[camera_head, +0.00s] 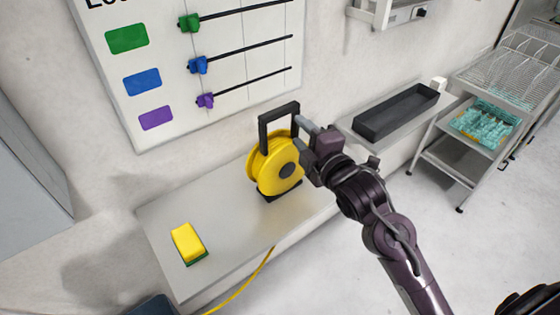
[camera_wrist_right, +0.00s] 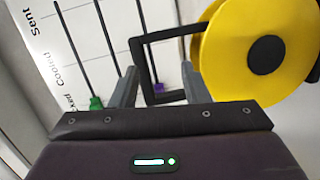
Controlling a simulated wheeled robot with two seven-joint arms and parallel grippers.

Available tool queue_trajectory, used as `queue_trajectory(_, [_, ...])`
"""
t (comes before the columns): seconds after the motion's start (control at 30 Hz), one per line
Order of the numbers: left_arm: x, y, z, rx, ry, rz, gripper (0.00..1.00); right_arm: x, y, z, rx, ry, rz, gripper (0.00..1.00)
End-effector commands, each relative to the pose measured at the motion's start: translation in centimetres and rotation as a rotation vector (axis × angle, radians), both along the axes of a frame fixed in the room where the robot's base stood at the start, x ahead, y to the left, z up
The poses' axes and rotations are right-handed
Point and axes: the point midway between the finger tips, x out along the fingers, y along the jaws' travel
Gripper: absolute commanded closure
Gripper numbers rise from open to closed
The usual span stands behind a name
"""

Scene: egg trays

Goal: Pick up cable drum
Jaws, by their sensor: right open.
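The cable drum (camera_head: 276,168) is a yellow reel with a dark hub and a black frame, standing upright on the grey shelf. Its black handle (camera_head: 278,112) rises above the reel. My right gripper (camera_head: 307,133) is open and empty, close to the right of the handle and the upper reel. In the right wrist view, the drum (camera_wrist_right: 225,50) fills the upper right. Its black handle (camera_wrist_right: 147,62) shows between the fingertips of my right gripper (camera_wrist_right: 158,72); I cannot tell whether they touch it. My left gripper is out of view.
The shelf (camera_head: 225,225) holds a yellow and green sponge (camera_head: 187,243) at the left. A yellow cable (camera_head: 246,283) hangs over its front edge. A wall board (camera_head: 225,60) with sliders stands behind. A black tray (camera_head: 397,112) and a wire-rack cart (camera_head: 455,158) are at the right.

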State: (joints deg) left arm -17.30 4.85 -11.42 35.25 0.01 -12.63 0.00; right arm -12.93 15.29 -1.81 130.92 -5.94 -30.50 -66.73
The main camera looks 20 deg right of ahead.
Motion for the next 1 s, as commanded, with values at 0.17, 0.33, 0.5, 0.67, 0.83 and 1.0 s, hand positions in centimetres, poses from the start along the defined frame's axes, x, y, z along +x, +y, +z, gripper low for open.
queue_trajectory(0.17, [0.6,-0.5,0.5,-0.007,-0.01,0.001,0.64,1.1,0.3,2.5,-0.09,-0.102,0.026,0.58])
queue_trajectory(0.33, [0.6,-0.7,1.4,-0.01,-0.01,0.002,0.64,2.9,0.6,2.6,-0.092,-0.103,0.026,0.58])
queue_trajectory(0.5, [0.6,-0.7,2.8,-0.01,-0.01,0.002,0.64,5.0,0.9,2.8,-0.089,-0.101,0.026,0.58])
queue_trajectory(0.67, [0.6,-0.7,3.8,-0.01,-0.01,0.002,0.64,7.1,1.2,2.5,-0.089,-0.1,0.026,0.58])
queue_trajectory(0.83, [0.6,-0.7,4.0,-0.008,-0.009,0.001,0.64,8.1,1.4,2.3,-0.091,-0.101,0.027,0.58])
queue_trajectory(1.0, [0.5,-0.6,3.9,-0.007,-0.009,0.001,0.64,8.1,1.4,2.2,-0.091,-0.101,0.027,0.58])
